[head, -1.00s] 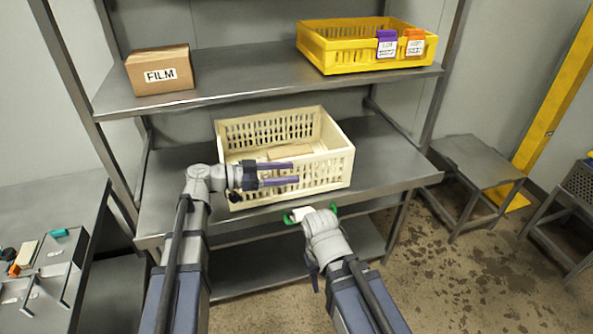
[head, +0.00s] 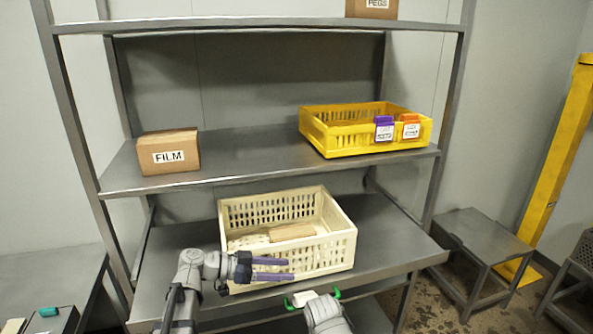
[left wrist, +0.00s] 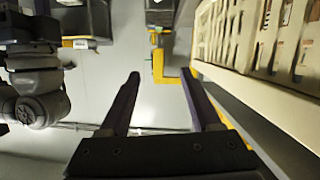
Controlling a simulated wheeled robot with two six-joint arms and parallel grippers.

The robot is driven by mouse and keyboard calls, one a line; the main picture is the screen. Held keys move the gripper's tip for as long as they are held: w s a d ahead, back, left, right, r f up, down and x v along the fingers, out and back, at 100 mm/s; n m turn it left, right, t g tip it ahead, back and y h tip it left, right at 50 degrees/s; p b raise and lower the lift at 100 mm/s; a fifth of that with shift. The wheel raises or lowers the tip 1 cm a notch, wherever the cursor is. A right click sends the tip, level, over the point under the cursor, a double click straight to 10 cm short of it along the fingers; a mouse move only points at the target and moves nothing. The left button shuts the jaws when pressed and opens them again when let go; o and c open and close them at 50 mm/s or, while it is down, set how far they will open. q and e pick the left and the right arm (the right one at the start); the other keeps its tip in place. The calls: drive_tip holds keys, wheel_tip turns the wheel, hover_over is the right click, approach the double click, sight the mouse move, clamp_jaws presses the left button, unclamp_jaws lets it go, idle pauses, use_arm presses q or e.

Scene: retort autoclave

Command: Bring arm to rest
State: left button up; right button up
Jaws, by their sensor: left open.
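My left gripper (head: 272,269) is in front of the cream slatted crate (head: 340,248) on the middle shelf, at its lower left side in the head view. Its two purple-grey fingers point right and are apart, with nothing between them. In the left wrist view the open fingers (left wrist: 160,95) show with empty space between, and the crate's slatted wall (left wrist: 250,75) is close on the right.
The crate holds a tan box (head: 291,231). Above, a shelf (head: 240,160) carries a FILM box (head: 168,152) and a yellow crate (head: 345,140) with purple and orange tags. A small metal table (head: 480,245) stands at right, beside a yellow post (head: 565,150). A bench (head: 45,280) stands at left.

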use_arm(q)
drive_tip(key=s+d+f+n+g+y, duration=0.25)
drive_tip(key=s+d+f+y, duration=0.2)
drive_tip(key=s+f, duration=0.25)
drive_tip(key=s+a+f+n+g+y+p, duration=0.1)
drive_tip(key=s+a+f+n+y, duration=0.3)
drive_tip(key=s+f+n+y, duration=0.3)
drive_tip(key=s+y, duration=0.4)
drive_tip(key=shift+a+f, duration=0.15)
drive_tip(key=shift+f, duration=0.25)
drive_tip(key=shift+g, duration=0.25)
